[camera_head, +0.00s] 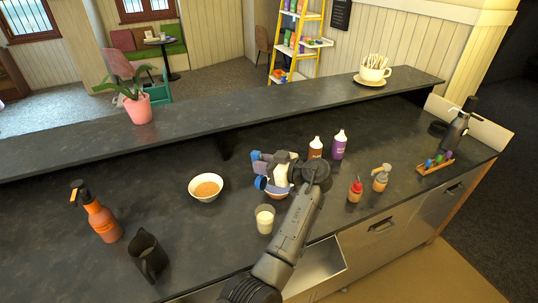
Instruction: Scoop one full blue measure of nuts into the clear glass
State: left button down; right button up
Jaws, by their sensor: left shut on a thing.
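My left gripper (272,172) is over the middle of the dark counter. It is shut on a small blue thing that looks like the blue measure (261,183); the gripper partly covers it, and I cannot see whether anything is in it. A white bowl (206,199) with a tan-brown fill, likely the nuts, stands on the counter to the left of the gripper. The clear glass (264,219) stands upright just below the gripper in the picture, beside my forearm, and looks pale inside. My right gripper is out of view.
Brown and purple bottles (339,145) stand behind my wrist. A drawer (322,265) is open at the front.

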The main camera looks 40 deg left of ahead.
aim_at(252, 156)
pick_arm(q)
jog(key=a+h+p, duration=0.1)
jog(key=h+p, duration=0.1)
jog(key=a+h+p, duration=0.2)
jog(key=p, duration=0.1)
jog(key=a+h+p, duration=0.1)
jog(key=p, duration=0.1)
jog(key=shift+s+a+r+t+h, duration=0.3)
jog(key=shift+s+a+t+h, duration=0.05)
jog(key=shift+t+h, duration=0.05)
jog(key=a+f+t+h+p, duration=0.1)
jog(key=a+f+h+p, duration=0.3)
jog(key=f+h, duration=0.3)
jog(key=shift+s+a+h+p, duration=0.25)
jog(key=shift+h+p, duration=0.15)
jog(key=shift+h, duration=1.2)
jog(key=shift+d+f, duration=0.1)
